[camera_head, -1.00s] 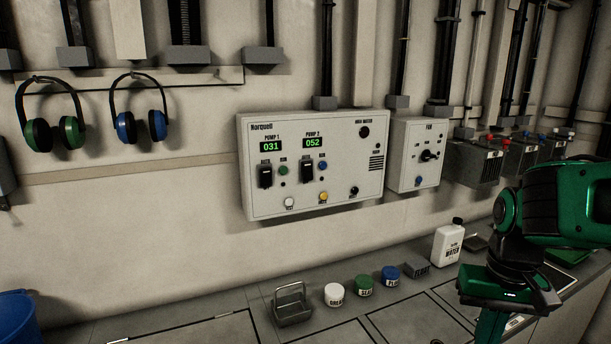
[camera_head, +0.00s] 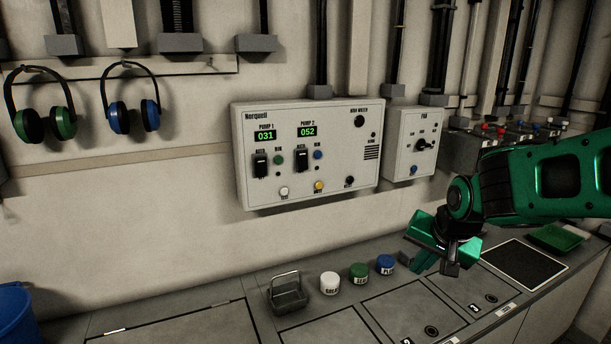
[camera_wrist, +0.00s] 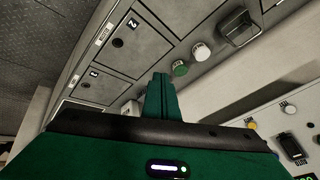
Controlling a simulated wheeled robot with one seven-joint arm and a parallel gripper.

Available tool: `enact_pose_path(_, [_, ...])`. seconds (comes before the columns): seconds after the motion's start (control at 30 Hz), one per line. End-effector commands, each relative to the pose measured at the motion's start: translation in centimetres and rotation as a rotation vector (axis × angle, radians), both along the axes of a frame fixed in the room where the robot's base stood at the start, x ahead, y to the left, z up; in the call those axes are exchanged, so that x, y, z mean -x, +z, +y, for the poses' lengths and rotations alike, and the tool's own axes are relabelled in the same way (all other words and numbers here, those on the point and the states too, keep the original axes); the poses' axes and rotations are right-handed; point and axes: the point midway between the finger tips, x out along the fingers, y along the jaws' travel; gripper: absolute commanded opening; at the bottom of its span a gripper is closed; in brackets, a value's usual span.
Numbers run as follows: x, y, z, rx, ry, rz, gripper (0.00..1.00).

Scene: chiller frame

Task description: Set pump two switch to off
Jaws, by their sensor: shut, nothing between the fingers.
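The pump 2 switch (camera_head: 302,160) is a black upright switch under the green "052" display (camera_head: 306,131) on the wall panel. A blue button (camera_head: 318,155) is just right of it, and a yellow button (camera_head: 319,186) is below. The switch also shows, turned over, at the right edge of the wrist view (camera_wrist: 290,145). Its position is too small to read. My gripper (camera_head: 424,260) is low over the counter, right of and below the panel, well apart from the switch. Its green fingers (camera_wrist: 160,95) are shut and empty.
The pump 1 switch (camera_head: 261,165) is a similar one to the left. A fan box (camera_head: 412,145) is right of the panel. White (camera_head: 330,284), green (camera_head: 359,272) and blue (camera_head: 385,264) jars and a metal basket (camera_head: 288,294) stand on the counter below. The space before the panel is clear.

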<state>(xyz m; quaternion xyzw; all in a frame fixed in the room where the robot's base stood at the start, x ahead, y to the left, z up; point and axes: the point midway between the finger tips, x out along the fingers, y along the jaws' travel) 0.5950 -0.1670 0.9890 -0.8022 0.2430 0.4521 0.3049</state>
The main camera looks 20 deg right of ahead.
Motion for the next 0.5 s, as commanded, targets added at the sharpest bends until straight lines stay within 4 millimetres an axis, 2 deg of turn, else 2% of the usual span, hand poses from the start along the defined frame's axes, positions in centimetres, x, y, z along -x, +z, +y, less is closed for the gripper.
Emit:
enact_pose_path(0.03, [-2.0,0.4,0.6,-0.017,-0.021,-0.06,0.0])
enact_pose_path(0.2, [-8.2,2.6,3.3,-0.123,-0.099,-0.285,0.0])
enact_pose_path(0.4, [-14.3,6.2,7.4,-0.324,-0.173,-0.533,0.0])
enact_pose_path(0.5, [-16.6,8.2,9.5,-0.446,-0.203,-0.638,0.0])
